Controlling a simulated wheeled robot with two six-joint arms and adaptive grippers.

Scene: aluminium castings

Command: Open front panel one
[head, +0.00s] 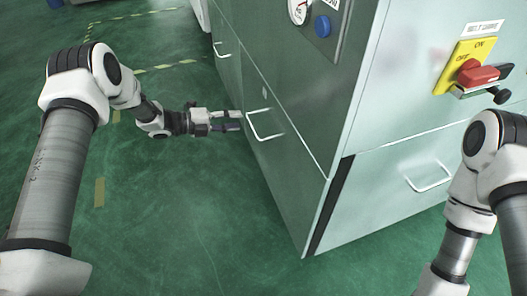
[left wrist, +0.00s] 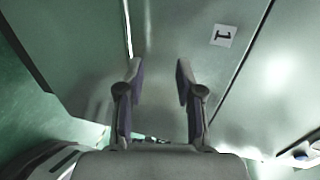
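The front panel one (head: 282,150) is a grey-green lower panel on the cabinet's left face, flush as far as I can see. It carries a white bar handle (head: 266,136) and a small label (head: 264,92). The label reads 1 in the left wrist view (left wrist: 223,36). My left gripper (head: 239,120) is open and empty, just left of the handle's near end. In the left wrist view its fingers (left wrist: 158,70) stand apart before the panel. A pale bar there, probably the handle, lines up with the left finger. My right gripper is out of view.
Another handled panel (head: 222,50) lies farther along this face. The adjoining face has a lower panel with a handle (head: 430,177) and a yellow plate with a red switch (head: 478,73). A gauge (head: 298,11) and blue knob (head: 323,26) sit above. Green floor (head: 180,220) is clear.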

